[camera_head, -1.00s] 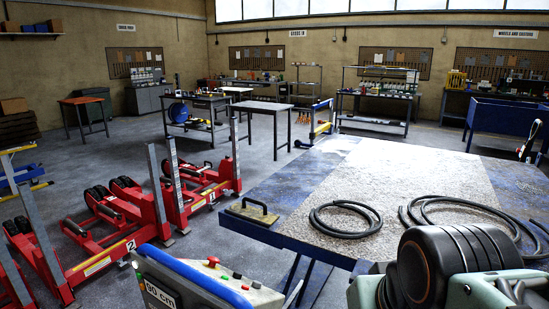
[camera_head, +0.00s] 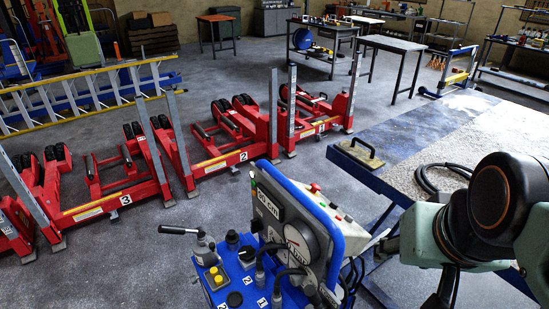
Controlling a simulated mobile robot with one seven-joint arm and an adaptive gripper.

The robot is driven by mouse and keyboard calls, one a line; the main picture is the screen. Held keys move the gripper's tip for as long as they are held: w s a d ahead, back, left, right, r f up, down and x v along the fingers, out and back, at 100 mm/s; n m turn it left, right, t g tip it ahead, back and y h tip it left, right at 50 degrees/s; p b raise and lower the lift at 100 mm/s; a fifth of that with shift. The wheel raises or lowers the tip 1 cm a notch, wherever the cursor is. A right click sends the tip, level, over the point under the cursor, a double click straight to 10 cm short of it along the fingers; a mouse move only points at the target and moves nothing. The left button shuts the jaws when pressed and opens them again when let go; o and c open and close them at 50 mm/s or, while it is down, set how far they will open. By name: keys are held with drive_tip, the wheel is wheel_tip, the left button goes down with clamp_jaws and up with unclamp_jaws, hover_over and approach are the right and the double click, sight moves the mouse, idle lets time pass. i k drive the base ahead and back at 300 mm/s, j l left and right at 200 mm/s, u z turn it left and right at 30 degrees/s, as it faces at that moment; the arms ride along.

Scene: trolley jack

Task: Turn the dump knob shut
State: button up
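A blue control unit (camera_head: 330,222) stands in the lower middle, with a grey panel, a round gauge (camera_head: 297,242) and a "cm" label. Its lower deck carries a lever with a black grip (camera_head: 180,230), a black knob (camera_head: 232,239), a yellow button block (camera_head: 214,277) and several black hoses or cables. I cannot tell which control is the dump knob, or whether it is open or shut. My arm fills the right side, apart from the deck controls. I cannot make out my gripper's fingers; the arm's end runs out of sight at lower right.
A large table (camera_head: 405,146) with a metal plate with a handle (camera_head: 360,152) and a black hose (camera_head: 428,177) stands behind the unit, beside my arm. Red numbered lifting columns (camera_head: 232,153) line the left. Grey floor is clear at lower left.

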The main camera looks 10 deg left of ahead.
sight(246, 253)
drive_tip(key=u, duration=1.05)
drive_tip(key=j, duration=0.4)
drive_tip(key=k+j+z, duration=0.1)
drive_tip(key=j, duration=0.25)
drive_tip(key=i+j+z, duration=0.15)
drive_tip(key=i+j, duration=0.25)
drive_tip(key=k+z, duration=0.4)
drive_tip(key=i+u, duration=0.4)
drive_tip(key=j, duration=0.05)
